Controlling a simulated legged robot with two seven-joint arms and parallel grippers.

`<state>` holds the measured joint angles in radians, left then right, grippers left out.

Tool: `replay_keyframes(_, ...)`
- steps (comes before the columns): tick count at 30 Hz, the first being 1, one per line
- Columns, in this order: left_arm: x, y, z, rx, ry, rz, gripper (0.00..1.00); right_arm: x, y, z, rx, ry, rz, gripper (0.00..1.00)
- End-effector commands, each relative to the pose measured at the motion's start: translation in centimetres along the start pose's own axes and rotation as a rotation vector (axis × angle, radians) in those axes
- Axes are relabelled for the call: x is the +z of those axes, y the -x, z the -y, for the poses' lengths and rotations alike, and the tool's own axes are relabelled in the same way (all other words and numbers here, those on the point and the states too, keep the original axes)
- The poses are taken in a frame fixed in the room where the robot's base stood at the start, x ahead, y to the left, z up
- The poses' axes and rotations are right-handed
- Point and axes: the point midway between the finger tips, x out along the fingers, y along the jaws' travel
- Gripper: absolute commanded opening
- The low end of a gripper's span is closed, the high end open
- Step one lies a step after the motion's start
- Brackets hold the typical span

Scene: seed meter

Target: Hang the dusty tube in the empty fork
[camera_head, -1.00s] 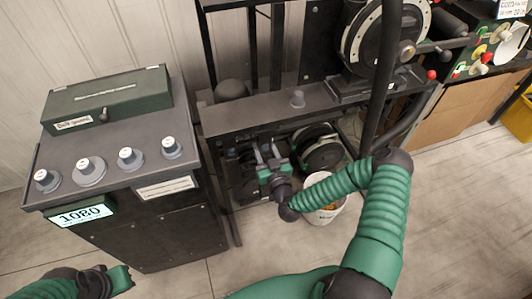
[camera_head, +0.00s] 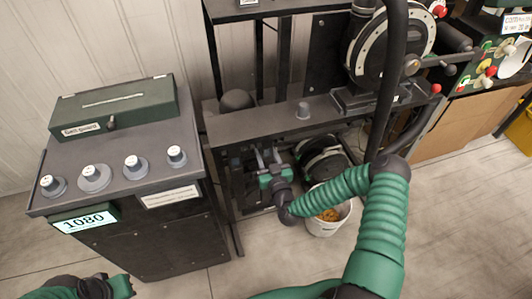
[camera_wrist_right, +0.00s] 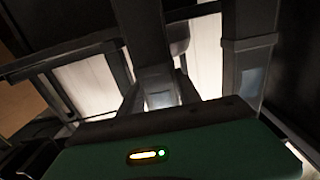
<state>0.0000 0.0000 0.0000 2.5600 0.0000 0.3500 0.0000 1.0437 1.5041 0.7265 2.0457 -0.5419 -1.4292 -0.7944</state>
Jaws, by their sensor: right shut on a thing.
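My right gripper (camera_head: 269,158) reaches under the grey shelf of the dark machine, its two fingers pointing up and away. In the right wrist view a small pale, glassy piece (camera_wrist_right: 160,98) shows between the dark finger parts. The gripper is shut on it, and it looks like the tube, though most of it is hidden. I cannot make out the empty fork in the shade under the shelf. My left gripper (camera_head: 122,286) shows only in part at the lower left edge, with its fingers not clear.
The grey shelf (camera_head: 255,124) lies just above my right gripper. A round dark drum (camera_head: 322,160) and a white bucket (camera_head: 328,218) with orange contents stand to its right. A console (camera_head: 150,235) reading 1080 stands at left.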

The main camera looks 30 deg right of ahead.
Motion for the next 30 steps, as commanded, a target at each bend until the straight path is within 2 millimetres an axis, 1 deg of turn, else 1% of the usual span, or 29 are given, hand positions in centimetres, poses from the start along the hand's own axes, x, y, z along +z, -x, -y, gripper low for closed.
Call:
replay_keyframes(16, 0.06, -0.24, 0.0, 0.0, 0.0, 0.0, 0.0, 0.41, -0.02, 0.01, 0.0, -0.001, -0.002, 0.0)
replay_keyframes(17, 0.06, -0.23, 0.0, 0.0, 0.0, 0.0, 0.0, 0.41, -0.02, 0.01, 0.0, -0.001, -0.002, 0.41)
replay_keyframes(18, 0.05, -0.21, 0.0, 0.0, 0.0, 0.0, 0.0, 0.37, -0.01, 0.0, 0.0, -0.001, -0.002, 0.46)
replay_keyframes(22, 0.05, -0.21, 0.0, 0.0, 0.0, 0.0, 0.0, 0.4, -0.01, -0.01, 0.0, -0.001, -0.001, 0.63)
replay_keyframes(23, 0.05, -0.21, 0.0, 0.0, 0.0, 0.0, 0.0, 0.4, -0.01, -0.01, 0.0, -0.001, -0.001, 0.65)
replay_keyframes(30, 0.05, -0.22, 0.0, 0.0, 0.0, 0.0, 0.0, 0.51, 0.02, -0.02, 0.0, -0.001, 0.002, 0.65)
